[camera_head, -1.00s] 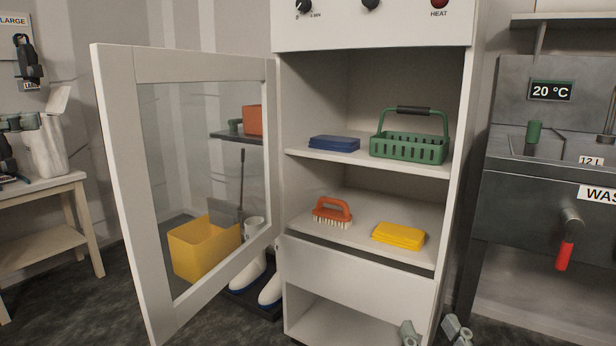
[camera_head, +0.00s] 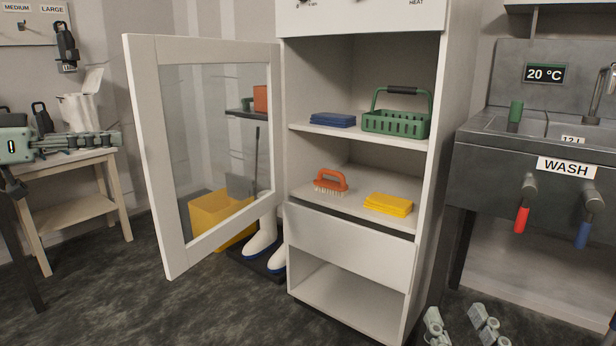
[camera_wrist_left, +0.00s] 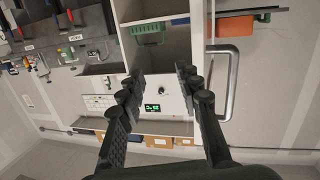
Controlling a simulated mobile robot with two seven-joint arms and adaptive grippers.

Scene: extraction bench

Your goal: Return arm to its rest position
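The cabinet (camera_head: 350,240) stands in the middle of the head view with its glass-paned door (camera_head: 150,150) swung open to the left. My left gripper (camera_head: 118,141) reaches in from the left edge, apart from the door. In the left wrist view its two dark fingers (camera_wrist_left: 158,88) are spread, with nothing between them. That view is upside down and shows the cabinet's control panel (camera_wrist_left: 165,105) beyond the fingers. My right gripper (camera_head: 461,325) shows only its pale fingers at the bottom edge, spread apart and empty, low in front of the cabinet. The rest of it is out of frame.
The shelves hold a blue cloth stack (camera_head: 332,119), a green basket (camera_head: 396,122), an orange brush (camera_head: 331,181) and a yellow cloth stack (camera_head: 389,204). White boots (camera_head: 262,238) and a yellow bin (camera_head: 212,212) stand behind the door. A wash sink (camera_head: 500,170) is at right, a side table (camera_head: 75,165) at left.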

